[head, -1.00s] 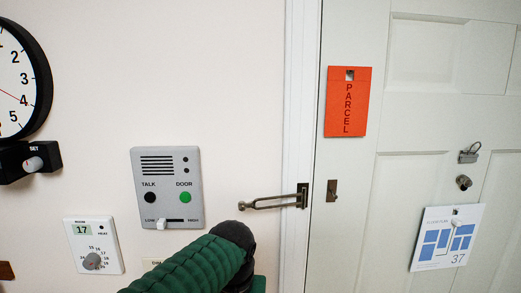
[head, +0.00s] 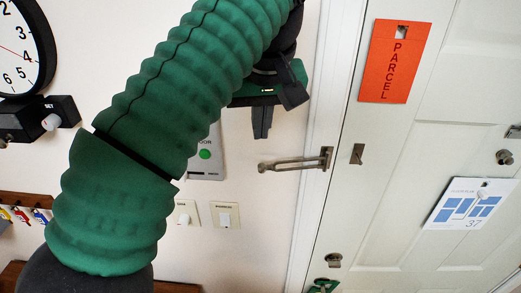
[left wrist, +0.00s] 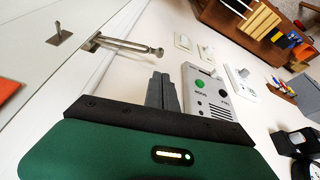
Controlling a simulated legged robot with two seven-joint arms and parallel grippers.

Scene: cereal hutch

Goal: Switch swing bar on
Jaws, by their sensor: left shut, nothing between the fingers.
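The swing bar (head: 295,163) is a bronze loop hinged on the door frame. It sticks out to the left over the wall, away from the door. Its small catch plate with a knob (head: 357,153) sits on the door's edge. In the left wrist view the swing bar (left wrist: 128,45) lies just beyond my fingers, and the catch (left wrist: 60,35) is at the upper left. My left gripper (head: 261,134) is shut and empty, above and left of the bar's free end, apart from it. It also shows in the left wrist view (left wrist: 163,80). My right gripper is not in view.
An intercom panel (head: 206,165) is partly hidden behind my left arm. Light switches (head: 225,214) are below it. A clock (head: 22,50) hangs at the left.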

